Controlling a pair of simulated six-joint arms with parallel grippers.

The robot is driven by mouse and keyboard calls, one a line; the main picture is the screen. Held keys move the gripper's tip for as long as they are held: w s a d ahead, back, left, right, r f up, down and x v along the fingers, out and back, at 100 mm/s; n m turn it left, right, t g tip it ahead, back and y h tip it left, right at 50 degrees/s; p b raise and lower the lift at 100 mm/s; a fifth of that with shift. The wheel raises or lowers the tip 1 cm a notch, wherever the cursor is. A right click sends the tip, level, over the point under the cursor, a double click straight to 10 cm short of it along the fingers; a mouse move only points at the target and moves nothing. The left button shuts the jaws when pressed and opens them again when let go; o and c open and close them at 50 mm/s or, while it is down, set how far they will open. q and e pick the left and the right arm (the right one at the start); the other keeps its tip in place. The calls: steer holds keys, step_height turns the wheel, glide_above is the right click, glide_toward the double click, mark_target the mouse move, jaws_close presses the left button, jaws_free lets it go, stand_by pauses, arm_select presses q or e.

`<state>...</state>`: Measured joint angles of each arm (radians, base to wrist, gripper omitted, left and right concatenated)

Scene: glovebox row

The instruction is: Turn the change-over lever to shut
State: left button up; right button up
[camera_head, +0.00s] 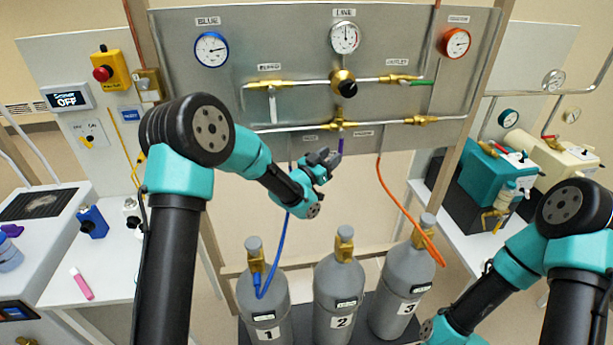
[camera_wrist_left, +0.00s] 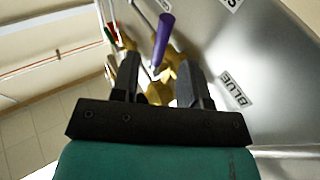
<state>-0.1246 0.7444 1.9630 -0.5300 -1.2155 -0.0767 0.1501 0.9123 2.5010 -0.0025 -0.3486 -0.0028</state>
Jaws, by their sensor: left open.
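The change-over lever has a purple handle (camera_head: 340,145) that hangs down from a brass valve (camera_head: 338,125) on the panel's lower pipe. In the left wrist view the purple handle (camera_wrist_left: 163,38) stands beyond the fingertips, in line with the gap between them. My left gripper (camera_head: 328,158) is open and empty, just below and close to the handle; the wrist view shows its two fingers (camera_wrist_left: 160,70) spread. I cannot tell whether either finger touches the lever. My right gripper is outside the views; only my right arm shows at the lower right.
Gauges and a brass regulator (camera_head: 343,83) sit above on the grey panel (camera_head: 290,55). A green-handled outlet valve (camera_head: 420,82) is at the right. Teal and cream pumps stand at the right.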

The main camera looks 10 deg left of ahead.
arm_select(q)
steer(key=v, duration=1)
steer(key=shift+s, duration=0.15)
steer(key=shift+a+f, duration=0.15)
